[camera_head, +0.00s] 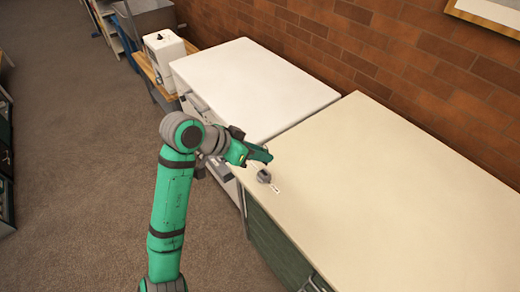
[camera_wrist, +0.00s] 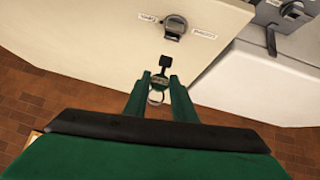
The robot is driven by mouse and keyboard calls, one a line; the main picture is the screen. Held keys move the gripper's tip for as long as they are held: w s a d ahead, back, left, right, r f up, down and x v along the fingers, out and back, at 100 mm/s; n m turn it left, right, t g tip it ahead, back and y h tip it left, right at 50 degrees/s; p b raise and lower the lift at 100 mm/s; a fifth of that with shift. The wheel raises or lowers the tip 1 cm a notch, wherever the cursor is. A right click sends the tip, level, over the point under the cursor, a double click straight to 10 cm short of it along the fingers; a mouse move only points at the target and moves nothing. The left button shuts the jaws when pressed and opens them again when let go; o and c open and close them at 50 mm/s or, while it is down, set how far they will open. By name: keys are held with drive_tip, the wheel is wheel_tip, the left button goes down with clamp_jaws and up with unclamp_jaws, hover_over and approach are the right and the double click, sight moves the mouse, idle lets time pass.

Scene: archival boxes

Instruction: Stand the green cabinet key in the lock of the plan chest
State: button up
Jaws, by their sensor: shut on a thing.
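My gripper (camera_wrist: 162,82) is shut on the green cabinet key (camera_wrist: 159,80). The key's dark, square end (camera_wrist: 165,61) points toward the lock, and its ring (camera_wrist: 155,98) shows between the fingers. The lock (camera_wrist: 175,27) is a small grey fitting on the cream top of the plan chest (camera_wrist: 105,50), with a printed label on either side. The key appears apart from the lock. In the head view my gripper (camera_head: 258,153) is beside the lock (camera_head: 264,176) near the front left corner of the plan chest (camera_head: 390,190); the key cannot be made out there.
A white-topped cabinet (camera_head: 255,85) stands against the plan chest's left side. A white machine (camera_head: 165,52) sits on a wooden stand beyond it. A brick wall (camera_head: 400,50) runs behind. Most of the plan chest's top is clear.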

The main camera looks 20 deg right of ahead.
drive_tip(key=shift+s+f, duration=0.1)
drive_tip(key=shift+f, duration=3.2)
clamp_jaws()
drive_tip(key=o, duration=1)
unclamp_jaws()
drive_tip(key=shift+f, duration=0.1)
drive_tip(key=shift+o, duration=0.5)
drive_tip(key=shift+r, duration=0.25)
drive_tip(key=shift+a+r, duration=0.2)
drive_tip(key=v, duration=1)
drive_tip(key=shift+a, duration=0.1)
